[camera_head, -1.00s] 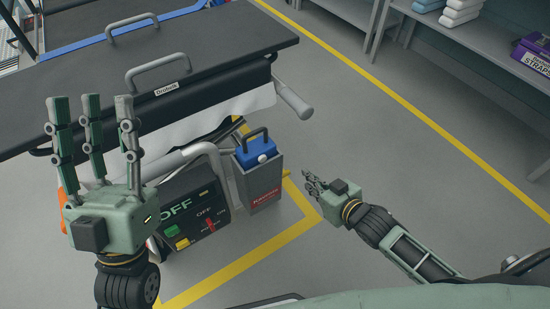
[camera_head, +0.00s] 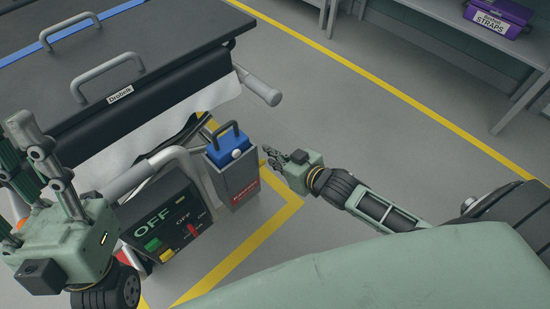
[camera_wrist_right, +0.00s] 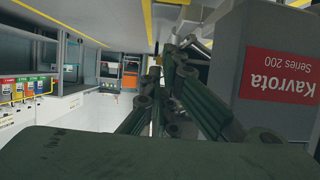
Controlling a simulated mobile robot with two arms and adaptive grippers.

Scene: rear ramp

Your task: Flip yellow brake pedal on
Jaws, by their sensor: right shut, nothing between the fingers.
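I cannot clearly make out a yellow brake pedal. A small yellow block (camera_head: 167,256) shows low on the black panel (camera_head: 185,205) marked OFF, beside a green block. My right gripper (camera_head: 272,157) is shut and empty, just right of the grey box (camera_head: 241,180) with a blue top. In the right wrist view my fingers (camera_wrist_right: 170,95) reach forward beside the same box (camera_wrist_right: 255,105), with its red Kavrota label; I cannot tell whether they touch it. My left gripper (camera_head: 35,160) is at the left edge, its fingers raised, apart and empty.
The black stretcher (camera_head: 150,45) with grey handles fills the upper left. Its grey tube frame (camera_head: 150,172) passes above the panel. Yellow lines mark the grey floor. A purple straps case (camera_head: 497,18) sits on a bench at the upper right. Open floor lies to the right.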

